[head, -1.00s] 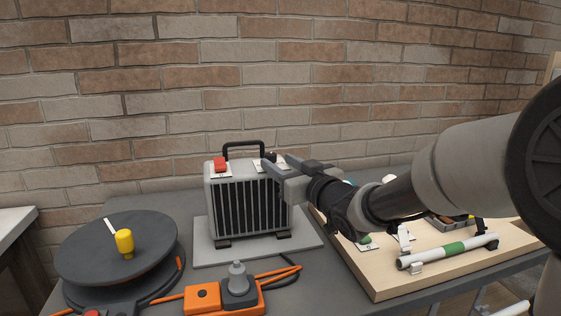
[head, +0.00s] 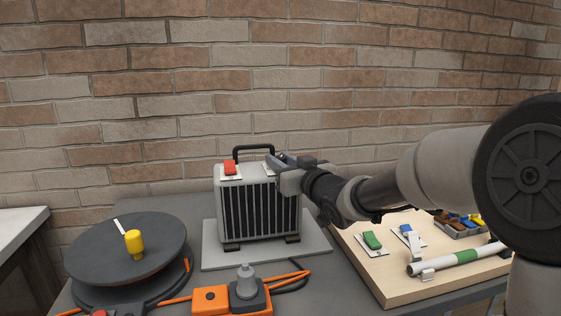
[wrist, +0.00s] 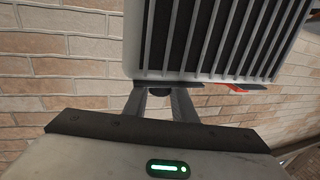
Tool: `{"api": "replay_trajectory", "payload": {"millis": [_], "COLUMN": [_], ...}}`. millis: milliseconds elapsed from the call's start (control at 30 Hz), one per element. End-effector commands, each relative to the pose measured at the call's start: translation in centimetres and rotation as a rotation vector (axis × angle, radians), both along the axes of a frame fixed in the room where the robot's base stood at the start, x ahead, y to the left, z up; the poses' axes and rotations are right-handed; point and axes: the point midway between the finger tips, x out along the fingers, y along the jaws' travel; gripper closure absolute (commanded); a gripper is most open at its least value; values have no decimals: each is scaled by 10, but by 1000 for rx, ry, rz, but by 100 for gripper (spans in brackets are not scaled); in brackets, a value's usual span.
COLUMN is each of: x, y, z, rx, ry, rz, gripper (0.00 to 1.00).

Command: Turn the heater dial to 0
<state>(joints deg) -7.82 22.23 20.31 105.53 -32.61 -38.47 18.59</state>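The heater (head: 232,212) is a light grey box with a dark ribbed grille, a black top handle and a red switch (head: 230,167) on its top left. My gripper (head: 276,166) is at the heater's top right corner, where it hides the dial in the head view. In the wrist view the heater's grille (wrist: 210,40) fills the upper part. My fingers (wrist: 165,100) stand apart there and their tips pass behind the heater's edge. A small dark round part, which may be the dial (wrist: 160,93), shows between them. I cannot tell whether they touch it.
A cable reel (head: 110,250) with a yellow knob stands at left. An orange socket block (head: 210,299) with a grey plug lies in front of the heater. A wooden board (head: 385,287) with coloured switches and a tube is at right. A brick wall stands behind.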

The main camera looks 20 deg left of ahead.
Motion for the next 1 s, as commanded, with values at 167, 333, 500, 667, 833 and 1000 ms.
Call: {"api": "replay_trajectory", "payload": {"millis": [167,333,500,667,833,1000], "x": [1,1,2,2,2,1], "y": [-1,-1,-2,-2,-1,0], "z": [2,6,9,10,8,4], "rx": [-1,0,0,3,3,1], "ry": [1,3,6,7,4,2], "rz": [12,66,174,315,478,641], "gripper": [98,98,98,98,98,98]}}
